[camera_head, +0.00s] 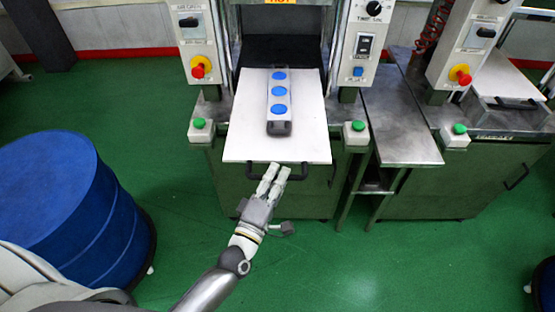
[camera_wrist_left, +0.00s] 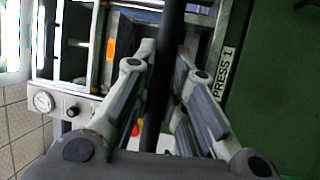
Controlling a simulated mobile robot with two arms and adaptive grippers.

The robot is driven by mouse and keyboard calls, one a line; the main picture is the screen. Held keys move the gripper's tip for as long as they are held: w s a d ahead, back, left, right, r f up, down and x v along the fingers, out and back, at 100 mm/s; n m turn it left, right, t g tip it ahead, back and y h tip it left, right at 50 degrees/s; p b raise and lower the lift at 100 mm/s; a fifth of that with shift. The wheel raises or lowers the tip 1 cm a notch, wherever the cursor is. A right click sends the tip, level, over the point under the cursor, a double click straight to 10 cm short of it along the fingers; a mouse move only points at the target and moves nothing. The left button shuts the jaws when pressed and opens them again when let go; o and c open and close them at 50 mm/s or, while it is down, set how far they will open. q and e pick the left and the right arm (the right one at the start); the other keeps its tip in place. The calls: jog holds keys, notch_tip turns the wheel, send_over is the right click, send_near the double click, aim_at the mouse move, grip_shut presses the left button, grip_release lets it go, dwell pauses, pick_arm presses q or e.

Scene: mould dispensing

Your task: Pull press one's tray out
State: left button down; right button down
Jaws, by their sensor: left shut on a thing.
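Press one's tray (camera_head: 240,140) is a white plate that sticks out of the front of press one (camera_head: 355,70). A grey mould (camera_head: 280,107) with three blue round spots lies on it. A dark handle (camera_head: 301,177) runs along the tray's front edge. My left gripper (camera_head: 278,170) is shut on the handle at about its middle. The handle shows as a dark bar (camera_wrist_left: 160,75) between the fingers in the left wrist view, with the gripper (camera_wrist_left: 160,80) around it. A "PRESS 1" label (camera_wrist_left: 222,75) is beside it. My right gripper is in neither view.
A blue drum (camera_head: 70,200) stands at the left. Green buttons (camera_head: 199,123) and (camera_head: 358,125) flank the tray. A steel side table (camera_head: 400,120) and a second press (camera_head: 470,45) with its own white tray (camera_head: 505,78) are at the right.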

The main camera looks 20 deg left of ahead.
pick_arm(q)
jog(key=s+d, duration=0.2)
jog(key=s, duration=0.4)
jog(key=shift+s+p, duration=0.3)
jog(key=shift+p, duration=0.1)
jog(key=c, duration=1.5)
grip_release()
jog(key=shift+o, duration=0.2)
jog(key=v, duration=1.2)
jog(key=shift+f, duration=0.2)
